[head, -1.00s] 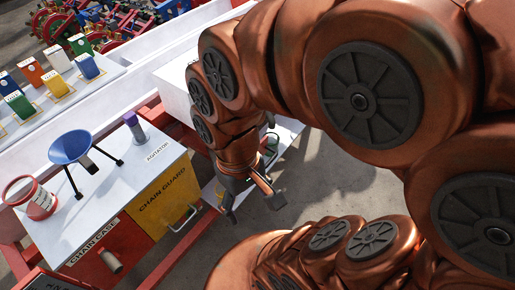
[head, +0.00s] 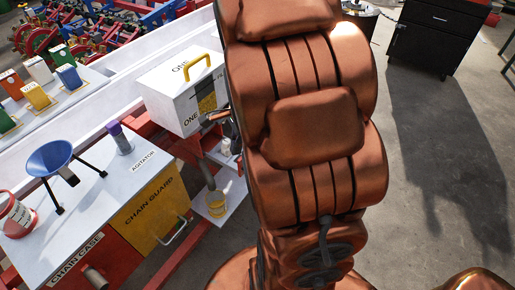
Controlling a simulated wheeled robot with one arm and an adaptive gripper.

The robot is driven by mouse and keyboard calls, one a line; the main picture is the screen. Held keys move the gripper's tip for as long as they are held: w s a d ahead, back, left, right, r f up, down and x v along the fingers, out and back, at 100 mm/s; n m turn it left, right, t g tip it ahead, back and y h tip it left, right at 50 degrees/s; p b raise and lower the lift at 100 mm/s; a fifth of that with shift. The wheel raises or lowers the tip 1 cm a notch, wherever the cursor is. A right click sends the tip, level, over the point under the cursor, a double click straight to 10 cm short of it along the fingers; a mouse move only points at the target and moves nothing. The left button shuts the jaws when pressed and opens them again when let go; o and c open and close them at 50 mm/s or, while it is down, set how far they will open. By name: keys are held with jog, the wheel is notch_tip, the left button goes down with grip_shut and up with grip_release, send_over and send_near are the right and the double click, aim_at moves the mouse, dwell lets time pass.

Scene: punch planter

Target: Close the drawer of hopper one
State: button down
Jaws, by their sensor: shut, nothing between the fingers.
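Hopper one is a white box (head: 170,92) with "ONE" lettering on its top and front and a yellow handle (head: 201,63) on its lid. A yellow-and-dark patch (head: 207,102) shows on its front face. I cannot make out the drawer or how far open it is; my arm covers the area to the right. My gripper (head: 215,119) shows only in part at the left edge of my arm, close to the lower front of hopper one. It is shut and empty. I cannot tell whether it touches the box.
Below the hopper, a white shelf (head: 236,194) holds a small yellow cup (head: 215,203). At left stand a yellow chain guard (head: 148,212) with a metal handle, a blue funnel (head: 50,158) and a purple-capped agitator (head: 119,138). A black cabinet (head: 437,35) stands at the back right on open floor.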

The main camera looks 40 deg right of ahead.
jog(key=w+d+f+m+t+h+b, duration=0.1)
jog(key=d+f+m, duration=0.45)
jog(key=d, duration=0.25)
jog(key=w+d+f+m+t+b, duration=0.1)
jog(key=d+f+m, duration=0.3)
jog(key=d+m, duration=0.4)
jog(key=shift+n, duration=0.75)
jog(key=x, duration=0.3)
jog(key=p+x, duration=0.1)
jog(key=x, duration=0.5)
jog(key=shift+s+d+f, duration=0.2)
jog(key=shift+s+d, duration=0.05)
jog(key=shift+d, duration=0.05)
jog(key=shift+w+a+r+p, duration=0.1)
jog(key=shift+w+a+p, duration=0.1)
jog(key=shift+w, duration=0.4)
jog(key=shift+w+a+p, duration=0.1)
jog(key=shift+w+p, duration=0.15)
jog(key=shift+w, duration=0.4)
jog(key=shift+w+a+p, duration=0.1)
jog(key=shift+w+p, duration=0.1)
jog(key=shift+w, duration=0.4)
jog(key=shift+w, duration=0.1)
